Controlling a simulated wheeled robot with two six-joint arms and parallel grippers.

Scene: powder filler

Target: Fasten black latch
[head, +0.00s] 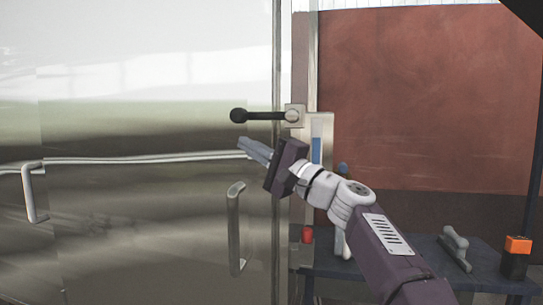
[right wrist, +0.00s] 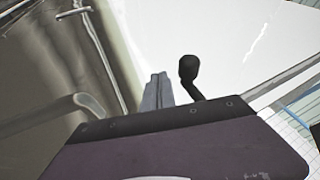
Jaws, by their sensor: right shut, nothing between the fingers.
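The black latch (head: 262,116) has a bar with a round knob at its left end. It lies level across the edge of the metal door, from a square metal plate (head: 295,116) on the frame. My right gripper (head: 243,143) is shut and empty, just below the latch knob and apart from it in the head view. In the right wrist view, the latch knob (right wrist: 188,68) stands beyond and to the right of my shut right fingers (right wrist: 157,90). My left gripper is not in view.
The shiny metal door (head: 130,210) fills the left side, with a vertical handle (head: 235,228) below my gripper and another handle (head: 32,192) at the far left. A dark table (head: 400,268) stands at the lower right, before a red-brown panel (head: 430,100).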

